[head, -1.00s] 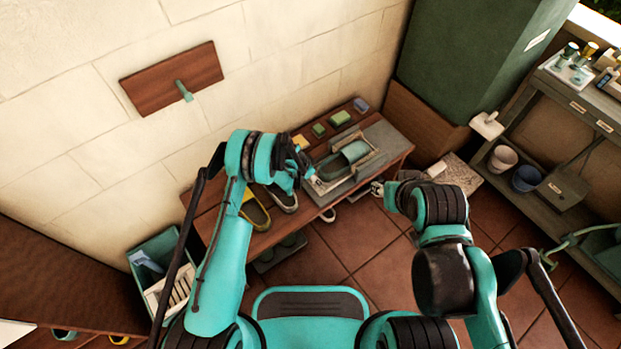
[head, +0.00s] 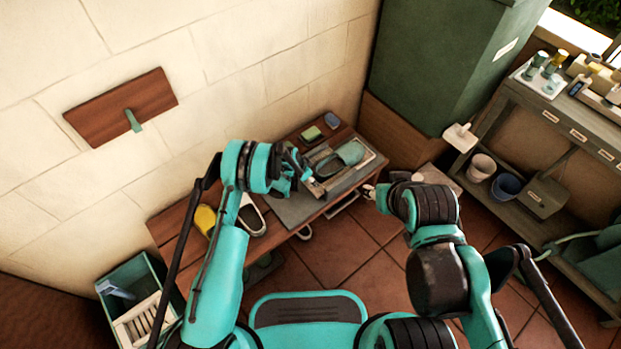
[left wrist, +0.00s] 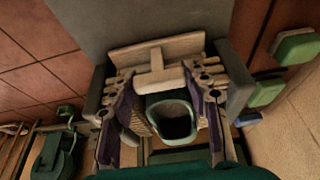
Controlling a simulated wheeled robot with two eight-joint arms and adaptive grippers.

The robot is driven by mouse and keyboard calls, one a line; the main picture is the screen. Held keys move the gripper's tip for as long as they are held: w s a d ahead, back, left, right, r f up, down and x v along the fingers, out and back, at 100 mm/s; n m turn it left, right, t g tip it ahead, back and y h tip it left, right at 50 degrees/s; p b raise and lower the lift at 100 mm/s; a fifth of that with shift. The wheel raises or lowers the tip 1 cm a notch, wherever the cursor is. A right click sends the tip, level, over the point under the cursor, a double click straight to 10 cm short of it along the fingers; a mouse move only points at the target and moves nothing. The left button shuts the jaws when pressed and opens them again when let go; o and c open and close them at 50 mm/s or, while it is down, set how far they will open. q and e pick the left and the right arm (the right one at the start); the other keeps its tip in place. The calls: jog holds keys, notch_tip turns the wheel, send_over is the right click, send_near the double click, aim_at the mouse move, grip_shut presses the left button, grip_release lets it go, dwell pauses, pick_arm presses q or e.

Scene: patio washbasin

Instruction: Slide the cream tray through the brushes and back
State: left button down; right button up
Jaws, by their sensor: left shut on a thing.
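The cream tray (head: 369,158) lies on a grey slab (head: 290,212) on the bench, near the slab's right end. A teal clog (head: 348,153) sits in it and also shows in the left wrist view (left wrist: 172,117). My left gripper (head: 312,190) is at the tray's left end. In the left wrist view its fingers (left wrist: 160,80) are shut on the cream T-shaped handle (left wrist: 157,62). I cannot make out the brushes clearly. My right gripper (head: 369,192) is beside the bench's front edge, apart from the tray; its jaws are too small to read.
A green block (head: 310,134) and a blue block (head: 332,120) lie behind the tray by the wall. A yellow shoe (head: 205,220) and a pale-rimmed shoe (head: 251,215) are on the bench's left. A green crate (head: 128,272) stands lower left. A shelf (head: 560,118) stands right.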

pick_arm(q)
jog(key=shift+w+d, duration=0.15)
jog(key=shift+d, duration=0.1)
jog(key=c, duration=0.7)
grip_release()
jog(key=v, duration=1.2)
